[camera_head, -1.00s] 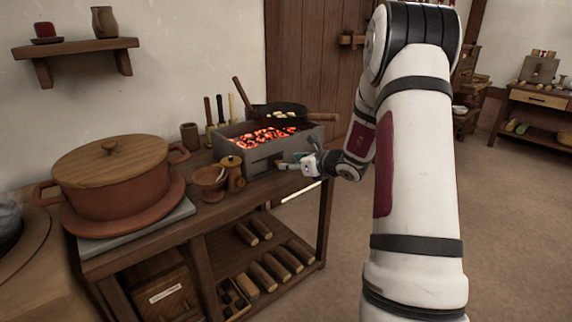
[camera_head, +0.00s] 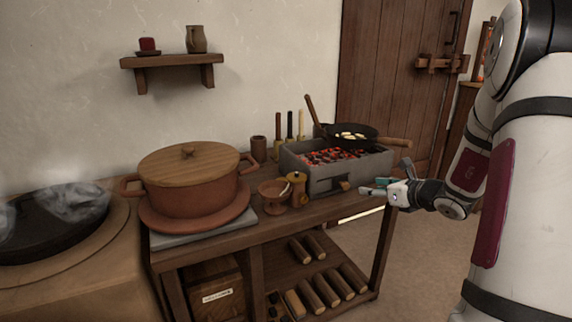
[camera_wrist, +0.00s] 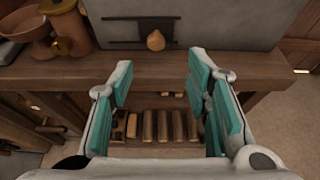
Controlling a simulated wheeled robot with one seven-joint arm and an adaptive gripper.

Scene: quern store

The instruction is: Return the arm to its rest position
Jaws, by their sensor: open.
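My gripper (camera_head: 378,188) is at the front right of the wooden table, just in front of the grey charcoal brazier (camera_head: 320,178). In the wrist view my gripper (camera_wrist: 160,88) shows two teal-padded fingers spread wide with nothing between them. Beyond the fingers are the table's front edge (camera_wrist: 150,70) and the brazier's front wall (camera_wrist: 225,20) with a small rounded knob (camera_wrist: 156,40). My arm reaches in from the right of the head view, bent at the elbow.
A black pan (camera_head: 350,133) with food rests on the brazier over glowing coals. A lidded clay pot (camera_head: 190,190), a small bowl (camera_head: 273,193) and a brown jar (camera_head: 297,188) stand to the left. Logs (camera_head: 326,288) lie on the lower shelf. Open floor (camera_head: 420,260) lies right of the table.

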